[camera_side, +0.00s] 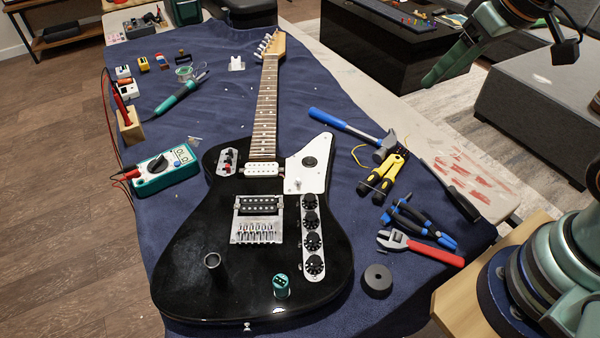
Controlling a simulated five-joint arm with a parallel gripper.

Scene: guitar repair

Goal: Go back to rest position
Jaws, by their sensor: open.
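My gripper (452,60) is at the upper right, raised above the floor beyond the table's right edge. It is open, with no object seen in it, and part of it is cut off by the top of the picture. A black electric guitar (215,255) lies face up on a dark blue cloth (130,245), its neck pointing away. My gripper is well apart from the guitar and touches nothing.
Right of the guitar lie a blue-handled hammer (340,122), yellow-handled pliers (385,172), blue pliers (425,225), a red-handled tool (432,250) and a black roll (377,280). A teal multimeter (162,168) and soldering iron (178,96) lie left. Space around my gripper looks free.

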